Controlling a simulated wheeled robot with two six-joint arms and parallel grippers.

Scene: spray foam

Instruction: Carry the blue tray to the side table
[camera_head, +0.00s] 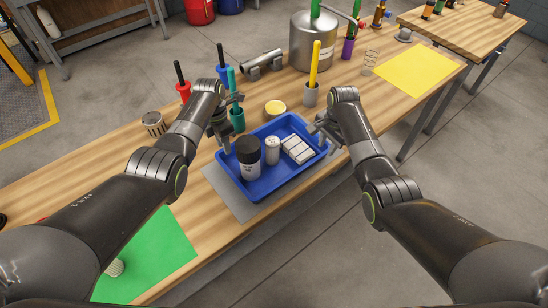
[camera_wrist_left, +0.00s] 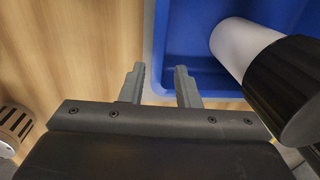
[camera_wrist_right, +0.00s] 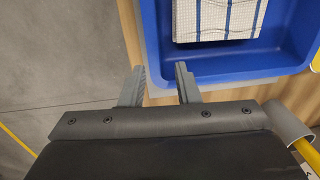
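The blue tray (camera_head: 262,190) sits on a grey mat on the wooden bench. It holds a black-capped white bottle (camera_head: 250,168), a pale cylinder (camera_head: 272,151) and a white box with blue stripes (camera_head: 298,149). My left gripper (camera_head: 227,146) is at the tray's left wall; in the left wrist view its open fingers (camera_wrist_left: 160,84) appear either side of the tray's edge. My right gripper (camera_head: 319,139) is at the right wall; in the right wrist view its open fingers (camera_wrist_right: 160,84) likewise appear either side of the edge. I cannot tell whether they touch it. A wooden side table (camera_head: 476,38) stands at the upper right.
Several small bottles stand on the side table's far part; its near part looks bare. Behind the tray are a yellow-topped tin (camera_head: 275,108), a yellow tool in a holder (camera_head: 314,70) and a metal tank (camera_head: 313,45). A yellow mat (camera_head: 415,70) lies on the bench's right end.

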